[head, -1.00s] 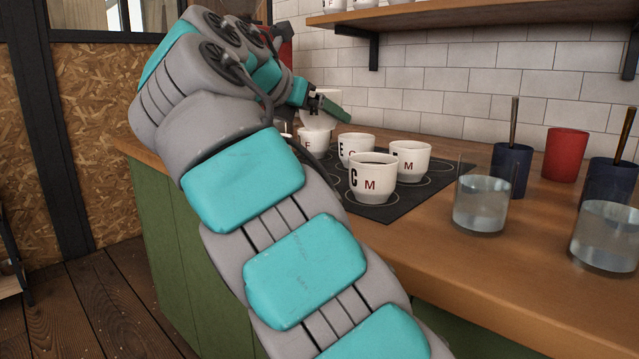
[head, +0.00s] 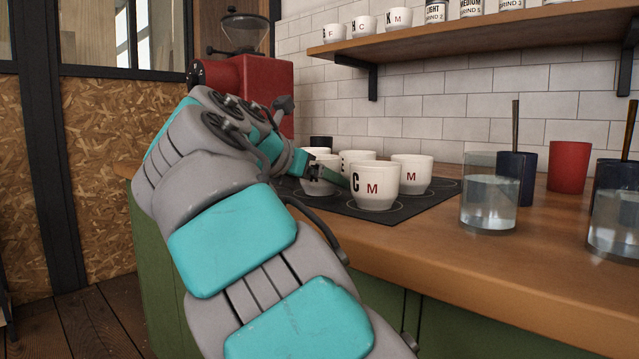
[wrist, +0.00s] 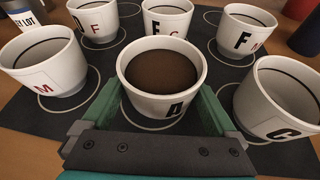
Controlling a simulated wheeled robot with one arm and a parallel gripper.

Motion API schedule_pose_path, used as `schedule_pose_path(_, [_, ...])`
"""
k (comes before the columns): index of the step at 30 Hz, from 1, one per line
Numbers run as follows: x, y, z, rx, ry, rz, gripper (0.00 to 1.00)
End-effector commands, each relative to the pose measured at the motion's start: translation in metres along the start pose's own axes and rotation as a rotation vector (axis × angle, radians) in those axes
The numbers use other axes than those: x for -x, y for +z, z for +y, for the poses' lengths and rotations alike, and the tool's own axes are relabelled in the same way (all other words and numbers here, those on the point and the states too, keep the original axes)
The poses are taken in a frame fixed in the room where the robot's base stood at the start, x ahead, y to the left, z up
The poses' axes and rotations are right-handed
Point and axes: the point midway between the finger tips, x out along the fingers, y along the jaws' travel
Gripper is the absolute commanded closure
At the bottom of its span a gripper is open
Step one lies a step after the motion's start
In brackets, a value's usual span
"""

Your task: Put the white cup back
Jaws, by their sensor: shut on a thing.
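My gripper (head: 326,175) is shut on a white cup (head: 316,187) at the left part of the dark mat (head: 400,210). Whether the base touches the mat is hard to tell. Similar white cups stand around it, including one marked C and M (head: 375,186), another marked M (head: 411,173) and one marked F (wrist: 245,32).
Glass beakers of water (head: 490,203), a dark blue cup (head: 515,178) and a red cup (head: 569,167) stand on the counter at right. A red grinder (head: 255,90) is behind my arm. A wall shelf (head: 450,32) holds more cups and tins. Neighbouring cups leave little room around the held one.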

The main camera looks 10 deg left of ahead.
Motion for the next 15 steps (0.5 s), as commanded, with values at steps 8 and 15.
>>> schedule_pose_path(8, [-0.0002,-0.0008,-0.0007,0.001,-0.002,-0.001,1.0])
schedule_pose_path(15, [-0.0003,-0.001,-0.0001,0.0,0.0,0.0,0.0])
